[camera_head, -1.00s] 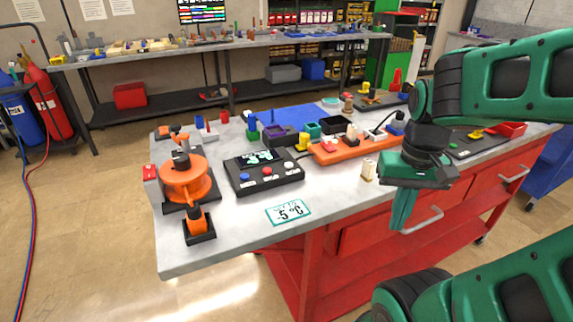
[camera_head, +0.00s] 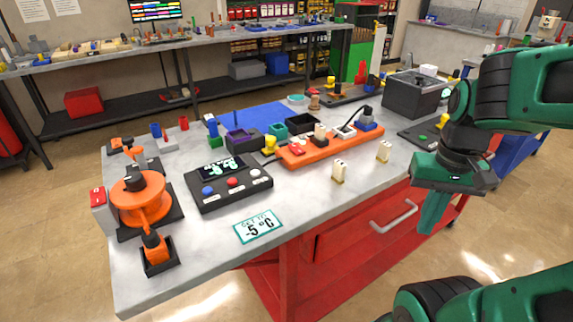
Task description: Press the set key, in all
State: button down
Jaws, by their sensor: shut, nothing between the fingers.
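A black control box (camera_head: 228,187) lies on the grey bench top, left of the middle. Its sloped face has a small display (camera_head: 220,168) with pale green figures that I cannot read. Small labels under the keys are too small to read. A card (camera_head: 258,227) at the bench's front edge reads "Set to -5 °C". My gripper (camera_head: 432,212) is shut and empty, pointing down, well to the right of the box and in front of the bench edge.
An orange pump-like unit (camera_head: 141,204) stands left of the box. An orange power strip (camera_head: 330,147) with plugs lies to its right, with two small cream blocks (camera_head: 339,171) in front. A dark box (camera_head: 415,95) stands at the back right.

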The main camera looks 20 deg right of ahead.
aim_at(255, 173)
jog(key=z, duration=0.2)
jog(key=k, duration=1.15)
jog(key=u, duration=1.1)
jog(key=i, duration=1)
